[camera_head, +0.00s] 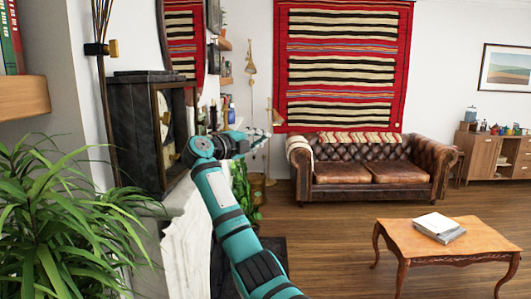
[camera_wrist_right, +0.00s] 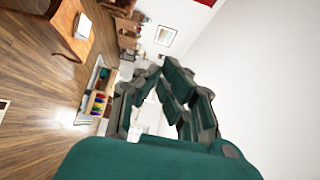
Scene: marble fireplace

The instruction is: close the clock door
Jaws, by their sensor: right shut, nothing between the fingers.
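The clock (camera_head: 132,128) is a dark stone box on the white mantel at the left of the head view. Its front faces right, with a pale dial (camera_head: 163,113) and a brass-coloured door frame (camera_head: 155,150) along that side. The view is steep, and I cannot tell how far the door stands open. My right gripper (camera_head: 262,137) is to the right of the clock, apart from it, beyond my teal arm. The wrist view shows the right gripper (camera_wrist_right: 158,68) shut and empty, with neither clock nor door there. My left gripper is not in view.
A leafy plant (camera_head: 65,225) fills the lower left, in front of the white mantel (camera_head: 188,235). A brown leather sofa (camera_head: 372,172) and a wooden table (camera_head: 400,237) stand to the right. Open wooden floor (camera_head: 330,225) lies between the mantel and the table.

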